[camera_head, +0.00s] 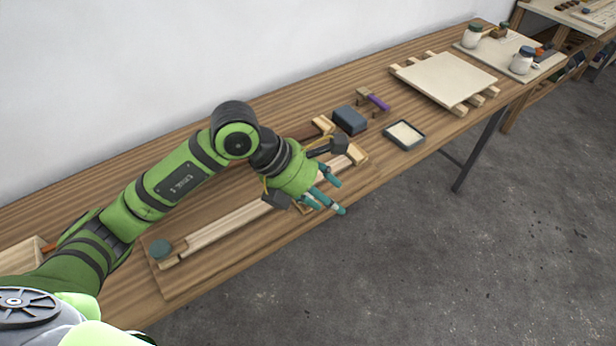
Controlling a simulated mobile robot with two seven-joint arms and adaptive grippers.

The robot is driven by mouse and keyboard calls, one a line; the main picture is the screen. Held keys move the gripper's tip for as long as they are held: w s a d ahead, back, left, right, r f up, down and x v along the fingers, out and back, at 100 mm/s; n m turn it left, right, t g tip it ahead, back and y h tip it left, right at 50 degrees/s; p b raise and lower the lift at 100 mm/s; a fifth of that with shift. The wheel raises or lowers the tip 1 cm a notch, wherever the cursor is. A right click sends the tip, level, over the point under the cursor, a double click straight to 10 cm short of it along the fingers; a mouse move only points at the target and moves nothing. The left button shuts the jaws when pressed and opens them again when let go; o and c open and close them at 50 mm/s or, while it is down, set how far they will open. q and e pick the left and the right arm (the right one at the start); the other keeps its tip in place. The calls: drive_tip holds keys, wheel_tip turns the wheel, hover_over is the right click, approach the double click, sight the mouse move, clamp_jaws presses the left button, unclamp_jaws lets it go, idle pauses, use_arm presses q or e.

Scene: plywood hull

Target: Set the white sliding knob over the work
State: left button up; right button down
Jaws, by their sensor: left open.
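My left gripper (329,192) is open, with teal fingertips, above the front part of the bench. It is over the right end of a long pale wooden piece (225,226) on a flat wooden board (178,282). I cannot make out a white sliding knob; my gripper and wrist hide part of the board and the long piece. A round teal disc (160,249) sits at the board's left end. My right gripper is out of view.
A dark blue block (350,119), a purple-handled tool (377,101) and a shallow dark tray (404,136) lie right of the gripper. A wall runs behind the bench.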

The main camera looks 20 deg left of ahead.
use_arm(q)
drive_tip(key=w+a+y, duration=0.3)
drive_tip(key=a+y, duration=0.1)
drive_tip(key=a, duration=0.4)
drive_tip(key=shift+n, duration=0.3)
drive_tip(key=shift+p+x, duration=0.95)
drive_tip(key=shift+x, duration=3)
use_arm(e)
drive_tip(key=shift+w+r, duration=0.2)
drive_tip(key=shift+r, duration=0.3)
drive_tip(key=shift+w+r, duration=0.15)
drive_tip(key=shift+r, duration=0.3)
use_arm(q)
clamp_jaws()
